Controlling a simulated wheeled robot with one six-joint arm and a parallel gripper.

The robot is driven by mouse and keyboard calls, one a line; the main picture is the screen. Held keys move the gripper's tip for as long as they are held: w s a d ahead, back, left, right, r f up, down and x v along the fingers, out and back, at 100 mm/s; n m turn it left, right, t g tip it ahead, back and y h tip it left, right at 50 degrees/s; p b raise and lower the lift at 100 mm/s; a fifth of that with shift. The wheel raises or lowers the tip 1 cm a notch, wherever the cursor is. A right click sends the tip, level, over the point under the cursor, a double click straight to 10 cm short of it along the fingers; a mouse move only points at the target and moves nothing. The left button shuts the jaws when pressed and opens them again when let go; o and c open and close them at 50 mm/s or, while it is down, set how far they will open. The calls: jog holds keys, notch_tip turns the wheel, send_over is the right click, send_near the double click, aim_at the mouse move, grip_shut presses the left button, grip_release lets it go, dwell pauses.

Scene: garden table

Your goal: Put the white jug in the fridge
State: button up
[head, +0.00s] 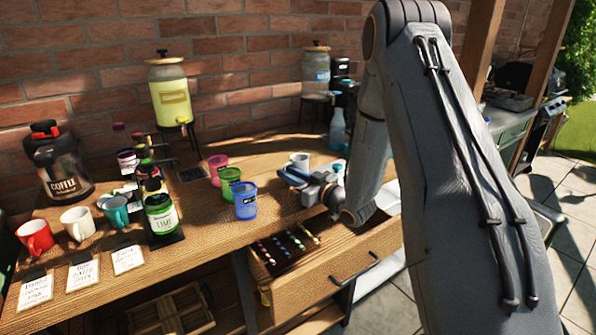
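My arm reaches across the right side of the head view, and my gripper (290,177) is low over the wooden table, near its right part. Its fingers point left; their gap is too small to judge, and I see nothing clearly held. A small white cup-like vessel (300,160) stands just behind the gripper, partly hidden by it; I cannot tell if it is the white jug. No other white jug shows clearly. No fridge can be made out; my arm hides much of the right side.
A drawer (322,262) with small colourful items stands open below the table's front edge. Pink (217,168), green (229,182) and blue (245,200) cups stand left of my gripper. Mugs (78,222), bottles and a coffee jar (58,165) crowd the left. Drink dispensers (173,95) stand behind.

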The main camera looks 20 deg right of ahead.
jog(key=shift+c, duration=0.2)
grip_shut()
jog(key=shift+r, duration=0.2)
notch_tip(320, 180, up, 10)
jog(key=b, duration=0.2)
jog(key=shift+f, duration=0.25)
dwell(0.6)
